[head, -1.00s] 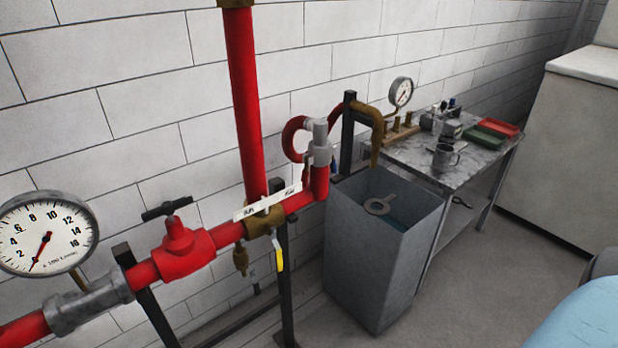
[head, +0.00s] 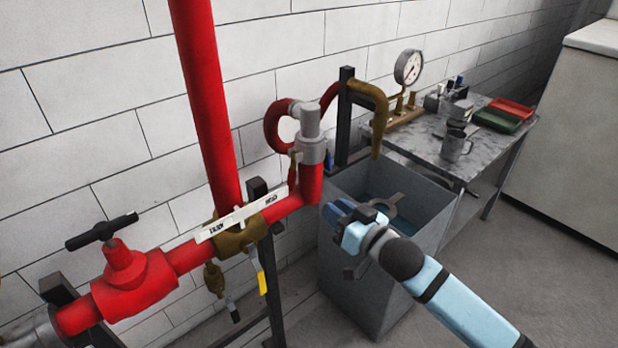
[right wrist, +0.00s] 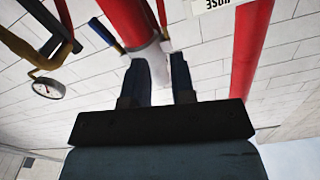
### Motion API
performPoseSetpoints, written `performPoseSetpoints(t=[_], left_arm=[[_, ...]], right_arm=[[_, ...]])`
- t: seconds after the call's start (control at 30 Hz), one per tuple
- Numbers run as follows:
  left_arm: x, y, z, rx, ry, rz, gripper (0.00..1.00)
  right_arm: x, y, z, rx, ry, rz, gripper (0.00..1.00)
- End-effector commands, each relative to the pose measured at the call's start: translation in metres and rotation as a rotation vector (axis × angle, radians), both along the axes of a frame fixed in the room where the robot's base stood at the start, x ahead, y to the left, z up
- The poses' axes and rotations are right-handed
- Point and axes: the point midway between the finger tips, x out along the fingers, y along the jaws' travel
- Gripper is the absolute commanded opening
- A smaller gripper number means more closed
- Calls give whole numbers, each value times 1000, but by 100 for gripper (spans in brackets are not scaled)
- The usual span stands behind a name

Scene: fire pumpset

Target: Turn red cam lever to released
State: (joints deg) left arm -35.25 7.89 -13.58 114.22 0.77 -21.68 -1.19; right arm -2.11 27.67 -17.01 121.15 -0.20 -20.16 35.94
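The grey cam coupling (head: 311,150) sits on top of the red upright pipe end, with a red hose looping from it. A thin reddish lever (head: 292,168) hangs along its left side, and a blue lever (head: 329,160) shows on its right. In the right wrist view, the red lever (right wrist: 162,14) and the blue lever (right wrist: 106,35) flank the pipe. My right gripper (head: 335,212) is low and right of the coupling, apart from the levers. In the right wrist view its fingers (right wrist: 159,72) are spread and empty, with the pale coupling beyond. My left gripper is not in view.
A grey open bin (head: 345,290) stands below my right arm. A valve with a white label plate (head: 243,215) and a yellow-handled lever (head: 262,283) is left of the coupling. A brown curved pipe (head: 378,105), gauge (head: 409,68) and table (head: 425,142) are behind.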

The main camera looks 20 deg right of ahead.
Motion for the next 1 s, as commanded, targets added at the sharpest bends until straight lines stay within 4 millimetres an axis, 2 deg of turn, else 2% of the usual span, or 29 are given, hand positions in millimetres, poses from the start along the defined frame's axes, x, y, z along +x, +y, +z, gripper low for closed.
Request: performPoseSetpoints(t=[0.4,0.6,0.8,1.0], left_arm=[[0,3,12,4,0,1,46],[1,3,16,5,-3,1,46],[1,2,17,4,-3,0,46],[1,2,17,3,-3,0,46]], right_arm=[[78,28,3,-2,-1,-1,23],[108,39,1,0,1,-1,23],[121,44,0,-2,0,-1,23],[122,45,0,-2,0,-1,23]])
